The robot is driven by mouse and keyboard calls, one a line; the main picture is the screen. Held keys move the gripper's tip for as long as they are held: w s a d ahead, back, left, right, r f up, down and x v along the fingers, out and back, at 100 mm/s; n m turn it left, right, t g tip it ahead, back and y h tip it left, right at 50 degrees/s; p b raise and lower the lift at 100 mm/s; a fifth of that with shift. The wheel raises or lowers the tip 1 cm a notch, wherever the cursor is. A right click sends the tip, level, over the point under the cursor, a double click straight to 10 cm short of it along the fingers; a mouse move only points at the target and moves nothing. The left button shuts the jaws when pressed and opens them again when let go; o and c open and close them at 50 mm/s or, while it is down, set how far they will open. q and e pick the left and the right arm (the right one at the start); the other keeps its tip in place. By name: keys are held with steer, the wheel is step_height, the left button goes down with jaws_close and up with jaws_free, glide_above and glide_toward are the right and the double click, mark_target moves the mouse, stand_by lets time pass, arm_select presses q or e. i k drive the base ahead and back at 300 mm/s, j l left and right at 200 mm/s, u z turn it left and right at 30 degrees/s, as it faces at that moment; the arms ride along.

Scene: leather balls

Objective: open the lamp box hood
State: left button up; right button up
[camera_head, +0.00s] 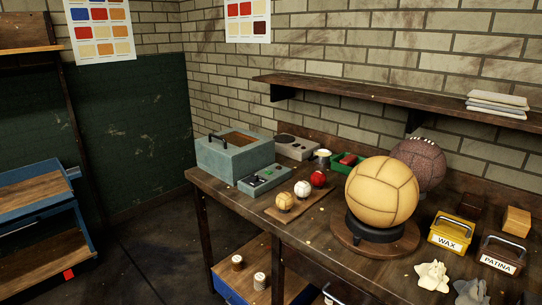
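The likely lamp box, a grey-teal metal box (232,161), stands at the far left end of the wooden workbench. Its top looks lowered and shut, with a brown panel (238,138) set in it. A dark handle (217,141) stands on the top's left side. A low control unit (264,179) with dark marks sits against the box's front right side. The inside of the box is hidden. Neither of my grippers is in view.
A large tan ball (382,192) sits on a stand, with a dark brown ball (420,160) behind. WAX (450,232) and PATINA (502,254) containers stand right. A shelf (390,93) overhangs the back.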

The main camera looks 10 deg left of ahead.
mark_target(236, 151)
steer(key=i+j+z, duration=0.15)
steer(key=z, duration=0.25)
steer(key=i+j+z, duration=0.1)
steer(key=j+z, duration=0.25)
